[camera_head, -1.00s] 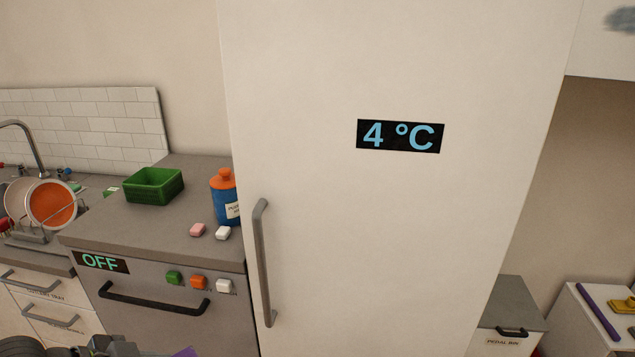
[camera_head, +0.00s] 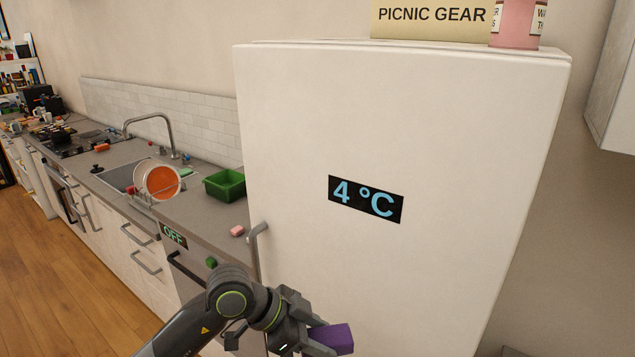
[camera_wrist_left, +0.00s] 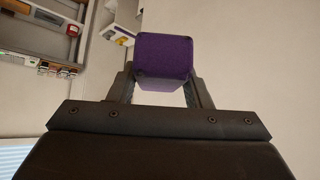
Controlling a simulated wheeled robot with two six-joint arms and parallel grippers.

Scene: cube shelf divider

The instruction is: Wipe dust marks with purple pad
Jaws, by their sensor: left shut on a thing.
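My left gripper (camera_head: 312,338) is shut on the purple pad (camera_head: 333,338), in front of the lower part of the white fridge door. The pad also shows in the left wrist view (camera_wrist_left: 164,60), held between the two fingers (camera_wrist_left: 160,92). I cannot tell whether the pad touches the door. I see no clear dust marks in the current head view. My right gripper is not in view.
The white fridge (camera_head: 300,130) has a "4 °C" display (camera_head: 366,199) and a grey handle (camera_head: 256,242) on its left side. A picnic gear box (camera_head: 430,20) and a pink container (camera_head: 516,28) stand on top. A green tub (camera_head: 225,186) and pink block (camera_head: 238,230) are on the counter left. A wall cabinet (camera_head: 615,100) hangs right.

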